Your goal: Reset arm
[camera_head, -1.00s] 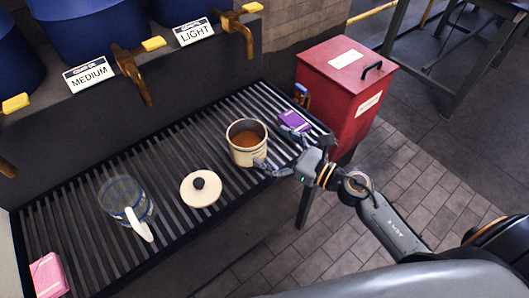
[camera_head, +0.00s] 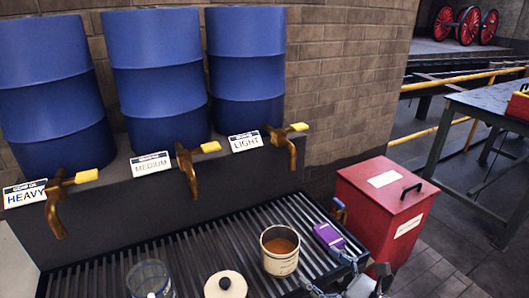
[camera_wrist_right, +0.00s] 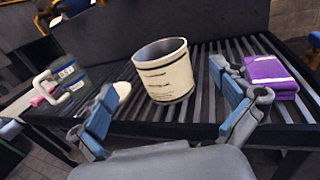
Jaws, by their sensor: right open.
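My right gripper (camera_head: 328,274) is open and empty at the front right of the grated bench, just in front of a cream can. In the right wrist view its two blue-padded fingers (camera_wrist_right: 165,105) are spread wide, with the can beyond them and between them. The cream can (camera_head: 281,250) stands upright and uncovered on the grate, with brown contents showing; it also shows in the right wrist view (camera_wrist_right: 165,75). My left gripper is in neither view.
Blue drums (camera_head: 158,65) with brass taps are behind. A table (camera_head: 490,103) is far right.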

